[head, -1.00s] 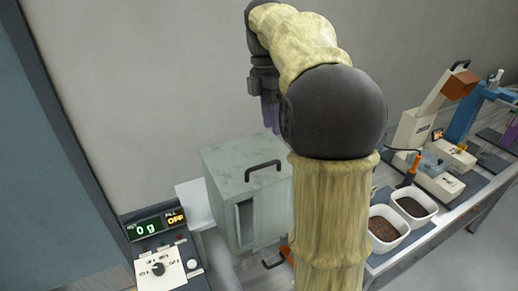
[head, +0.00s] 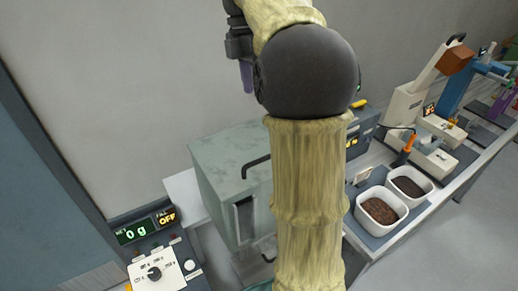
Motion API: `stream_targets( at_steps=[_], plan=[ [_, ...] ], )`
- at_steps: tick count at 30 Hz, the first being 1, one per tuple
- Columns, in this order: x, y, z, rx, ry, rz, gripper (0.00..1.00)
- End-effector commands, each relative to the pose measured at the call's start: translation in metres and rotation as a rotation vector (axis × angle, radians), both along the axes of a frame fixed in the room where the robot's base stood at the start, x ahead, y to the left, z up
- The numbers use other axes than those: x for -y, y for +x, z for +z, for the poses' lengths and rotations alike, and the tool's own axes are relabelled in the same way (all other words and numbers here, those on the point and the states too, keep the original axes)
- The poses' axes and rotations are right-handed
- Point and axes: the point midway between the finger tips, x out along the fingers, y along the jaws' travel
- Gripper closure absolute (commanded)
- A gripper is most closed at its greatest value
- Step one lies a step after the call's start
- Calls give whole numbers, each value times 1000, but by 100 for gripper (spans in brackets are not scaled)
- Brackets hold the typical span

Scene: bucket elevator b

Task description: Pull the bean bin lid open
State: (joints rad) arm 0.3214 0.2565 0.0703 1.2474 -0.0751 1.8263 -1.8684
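The bean bin (head: 217,217) is a pale grey-green box left of the middle, with a narrow dark slot in its front. Its lid (head: 220,155) looks flat and closed, with a black bar handle (head: 255,166) near its right side. My arm hides the bin's right part and the handle's right end. My gripper (head: 248,80) hangs above and behind the lid in the picture, apart from the handle. Only its purple finger side shows, so I cannot tell how far the fingers are apart. Nothing shows held in it.
A control panel with a 0 g display (head: 136,231) stands at the lower left. Right of my arm are two white tubs (head: 381,211) of dark grounds or beans and a screwdriver-like orange handle (head: 409,142). Cream and blue machines stand further right. A blue-grey panel (head: 40,150) bounds the left.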

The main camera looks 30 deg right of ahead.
Motion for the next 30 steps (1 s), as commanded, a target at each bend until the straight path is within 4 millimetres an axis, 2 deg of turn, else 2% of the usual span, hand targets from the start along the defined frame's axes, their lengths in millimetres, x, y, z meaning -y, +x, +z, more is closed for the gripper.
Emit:
stream_targets(
  at_steps=[5, 11, 30],
  plan=[
    [0, 0, -3, 0, 0, 0, 66],
    [0, -4, -20, -2, 0, 0, 66],
    [-3, -23, -113, -4, 1, 8, 66]
  ],
)
